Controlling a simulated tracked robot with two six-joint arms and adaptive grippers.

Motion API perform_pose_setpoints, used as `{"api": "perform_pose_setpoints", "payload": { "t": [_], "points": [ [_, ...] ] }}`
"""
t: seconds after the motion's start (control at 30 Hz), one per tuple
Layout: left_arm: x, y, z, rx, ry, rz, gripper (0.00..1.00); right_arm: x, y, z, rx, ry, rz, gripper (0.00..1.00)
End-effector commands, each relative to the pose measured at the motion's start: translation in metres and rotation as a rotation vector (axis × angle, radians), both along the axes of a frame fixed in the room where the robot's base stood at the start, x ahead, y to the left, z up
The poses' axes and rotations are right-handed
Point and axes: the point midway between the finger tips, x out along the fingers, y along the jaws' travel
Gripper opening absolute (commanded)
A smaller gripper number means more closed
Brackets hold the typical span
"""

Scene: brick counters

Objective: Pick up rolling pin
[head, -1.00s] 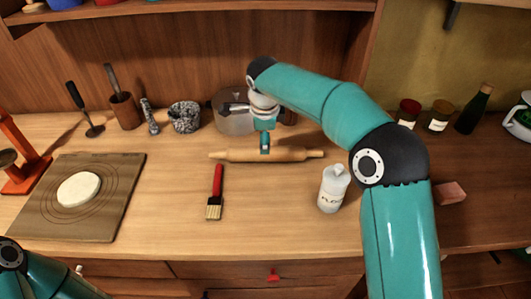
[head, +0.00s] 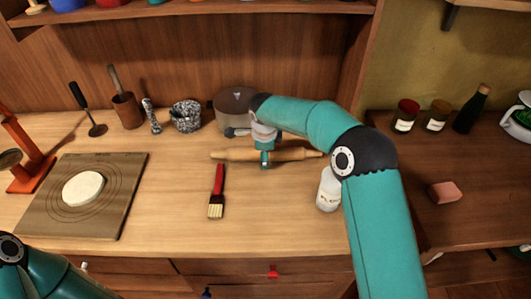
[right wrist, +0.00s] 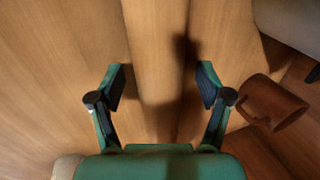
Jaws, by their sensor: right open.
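The wooden rolling pin (head: 290,154) lies crosswise on the light wooden counter, its handles pointing left and right. My right gripper (head: 265,162) is over the middle of the pin in the head view and hides part of it. In the right wrist view my right gripper (right wrist: 163,84) is open, with the pin's body (right wrist: 157,50) running between its two fingers. A gap shows on both sides of the pin. My left gripper is out of view; only part of my left arm shows at the lower left.
A red-handled brush (head: 217,190) lies in front of the pin. A white bottle (head: 328,188) stands near its right end, partly behind my right arm. A grey pot (head: 233,108) stands behind. A board (head: 120,195) with dough (head: 83,189) is at the left.

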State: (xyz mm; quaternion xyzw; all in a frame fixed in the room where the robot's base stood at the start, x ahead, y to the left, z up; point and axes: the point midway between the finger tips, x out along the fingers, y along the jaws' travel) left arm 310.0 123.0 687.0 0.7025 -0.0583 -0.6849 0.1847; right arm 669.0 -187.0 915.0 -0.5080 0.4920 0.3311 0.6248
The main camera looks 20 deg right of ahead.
Motion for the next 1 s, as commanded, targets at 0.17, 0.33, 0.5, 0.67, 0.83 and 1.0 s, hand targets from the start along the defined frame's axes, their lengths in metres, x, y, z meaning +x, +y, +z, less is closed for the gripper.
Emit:
{"api": "perform_pose_setpoints", "payload": {
  "t": [0.17,0.33,0.5,0.67,0.83,1.0],
  "points": [
    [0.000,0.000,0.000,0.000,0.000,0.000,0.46,0.000,0.000,0.000,0.000,0.000,0.000,0.59],
    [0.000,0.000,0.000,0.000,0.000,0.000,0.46,0.000,0.001,0.000,0.000,0.000,0.000,0.31],
    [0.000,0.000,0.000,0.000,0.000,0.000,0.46,0.000,0.001,0.000,0.000,0.000,0.001,0.03],
    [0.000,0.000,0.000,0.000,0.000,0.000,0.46,0.001,0.001,0.002,0.000,-0.002,0.001,0.00],
    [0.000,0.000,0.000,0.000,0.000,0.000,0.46,0.001,0.001,0.003,0.000,-0.003,0.001,0.00],
    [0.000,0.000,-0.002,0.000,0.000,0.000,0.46,0.001,0.001,0.010,0.001,-0.003,0.001,0.00]
  ]
}}
